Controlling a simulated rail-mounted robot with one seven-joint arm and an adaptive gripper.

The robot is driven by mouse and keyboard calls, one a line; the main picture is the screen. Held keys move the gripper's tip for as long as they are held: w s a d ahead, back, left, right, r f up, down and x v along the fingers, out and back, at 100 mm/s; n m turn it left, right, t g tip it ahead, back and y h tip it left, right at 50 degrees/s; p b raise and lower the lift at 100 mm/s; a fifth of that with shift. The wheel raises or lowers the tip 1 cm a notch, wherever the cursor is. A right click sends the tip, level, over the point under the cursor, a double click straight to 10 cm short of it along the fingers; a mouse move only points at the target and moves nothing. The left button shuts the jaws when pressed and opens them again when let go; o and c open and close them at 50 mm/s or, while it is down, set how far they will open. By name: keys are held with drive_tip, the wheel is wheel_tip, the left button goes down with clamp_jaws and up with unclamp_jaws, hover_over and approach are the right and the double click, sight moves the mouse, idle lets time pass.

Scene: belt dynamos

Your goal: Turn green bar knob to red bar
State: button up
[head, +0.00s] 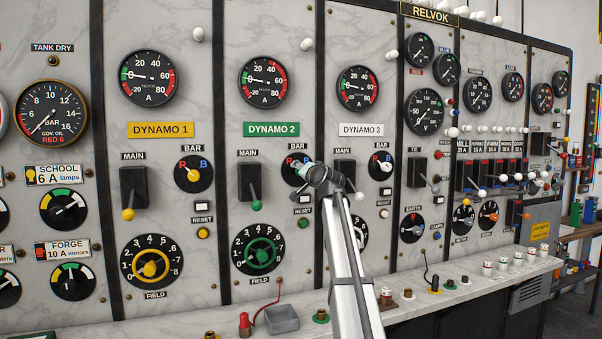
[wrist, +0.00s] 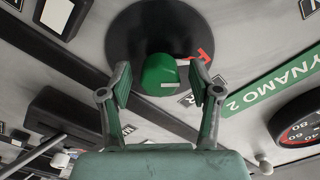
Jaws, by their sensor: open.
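The green bar knob (wrist: 160,76) of Dynamo 2 sits on a round black dial (wrist: 128,30) in the wrist view. It carries a short white mark. A red R (wrist: 205,55) and a red mark lie to its right there. In the head view the dial (head: 289,172) is under the Dynamo 2 label (head: 271,129), and my gripper hides much of the knob. My gripper (head: 309,171) is open at the dial; in the wrist view its fingers (wrist: 160,68) are on either side of the knob. Contact with it cannot be told.
A black main lever (head: 250,182) with a green ball tip stands left of the dial, and the Dynamo 3 main lever (head: 341,174) stands right, close to my wrist. A green reset button (head: 303,222) and green field handwheel (head: 258,249) are below. A marble ledge runs along the bottom.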

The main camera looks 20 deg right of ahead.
drive_tip(key=s, duration=1)
drive_tip(key=shift+s+a, duration=0.3)
drive_tip(key=shift+s, duration=0.1)
